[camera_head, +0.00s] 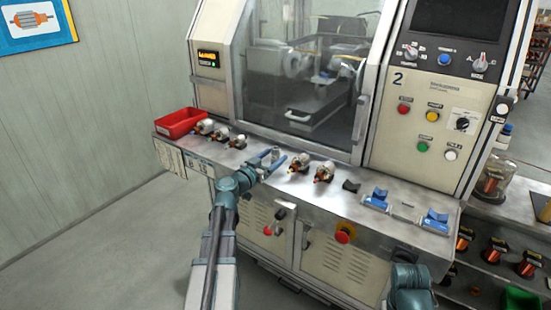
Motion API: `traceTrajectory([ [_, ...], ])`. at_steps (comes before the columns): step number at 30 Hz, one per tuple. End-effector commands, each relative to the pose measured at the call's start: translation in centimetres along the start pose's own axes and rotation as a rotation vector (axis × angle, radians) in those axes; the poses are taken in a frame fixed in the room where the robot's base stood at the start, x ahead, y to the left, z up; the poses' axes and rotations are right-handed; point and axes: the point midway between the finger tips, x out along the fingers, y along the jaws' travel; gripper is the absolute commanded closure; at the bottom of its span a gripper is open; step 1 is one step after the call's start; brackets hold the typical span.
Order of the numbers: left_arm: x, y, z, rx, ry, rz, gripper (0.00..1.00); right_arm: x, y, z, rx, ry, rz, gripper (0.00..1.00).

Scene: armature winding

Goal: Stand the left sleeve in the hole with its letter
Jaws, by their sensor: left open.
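My left gripper (271,160) is open over the metal ledge of the machine, its two blue-grey fingers pointing away from me. A small grey upright cylinder (275,153), possibly a sleeve, shows at the fingers; I cannot tell whether they touch it. No letters or lettered holes can be made out at this size.
A red bin (181,122) stands at the ledge's left end. Several small copper-and-grey armatures lie on both sides of my left gripper, including a nearby one (324,172). Blue cradles (436,218) sit farther right. A red emergency button (345,233) projects from the front.

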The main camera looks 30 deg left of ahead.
Motion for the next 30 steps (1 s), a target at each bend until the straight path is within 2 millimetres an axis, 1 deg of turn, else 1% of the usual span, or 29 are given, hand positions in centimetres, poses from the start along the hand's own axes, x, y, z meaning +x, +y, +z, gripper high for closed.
traceTrajectory([
  [5,0.0,0.01,-0.01,0.0,0.0,-0.001,0.26,-0.01,0.0,0.0,0.0,0.0,0.0,0.32],
  [8,-0.02,0.01,-0.01,0.0,0.0,-0.001,0.42,-0.01,0.0,0.0,0.0,0.0,0.0,0.32],
  [9,-0.02,0.01,-0.01,0.0,0.0,-0.001,0.49,-0.01,0.0,0.0,0.0,0.0,0.0,0.32],
  [11,-0.02,0.0,-0.01,0.0,0.0,-0.001,0.6,-0.01,0.0,0.0,0.0,0.0,0.0,0.32],
  [15,-0.03,0.0,-0.01,0.0,0.0,-0.001,0.85,-0.01,0.0,0.0,0.0,0.0,0.0,0.32],
  [17,-0.03,0.0,-0.01,0.0,0.0,-0.001,0.96,-0.01,0.0,0.0,0.0,0.0,0.0,0.32],
  [18,-0.03,0.0,-0.01,0.0,0.0,-0.001,1.0,-0.01,0.0,0.0,0.0,0.0,0.0,0.32],
  [30,-0.03,0.0,-0.25,0.0,0.0,-0.001,1.0,-0.25,0.02,0.02,0.0,0.0,0.0,0.32],
])
